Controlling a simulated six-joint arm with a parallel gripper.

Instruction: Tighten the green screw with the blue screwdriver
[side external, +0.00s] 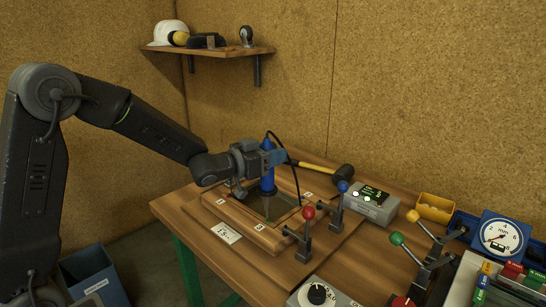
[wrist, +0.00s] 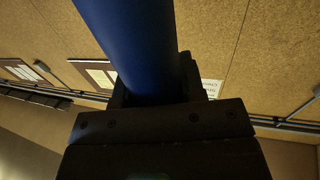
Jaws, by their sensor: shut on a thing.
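The blue screwdriver (side external: 267,183) stands roughly upright over the wooden glass frame (side external: 212,204) on the bench. My gripper (side external: 268,158) is shut on its blue body. In the wrist view the thick blue body (wrist: 128,45) runs up from between my dark jaws (wrist: 155,95). The screwdriver's lower end is over the frame's glass area, and I cannot tell whether its tip touches anything. I cannot make out the green screw.
A red-knobbed lever (side external: 308,213) and a blue-knobbed lever (side external: 342,187) stand right of the frame. A mallet (side external: 340,176) lies behind. A grey box with a display (side external: 374,202), a yellow bin (side external: 435,207), a green-knobbed lever (side external: 397,239) and a dial gauge (side external: 501,238) are further right.

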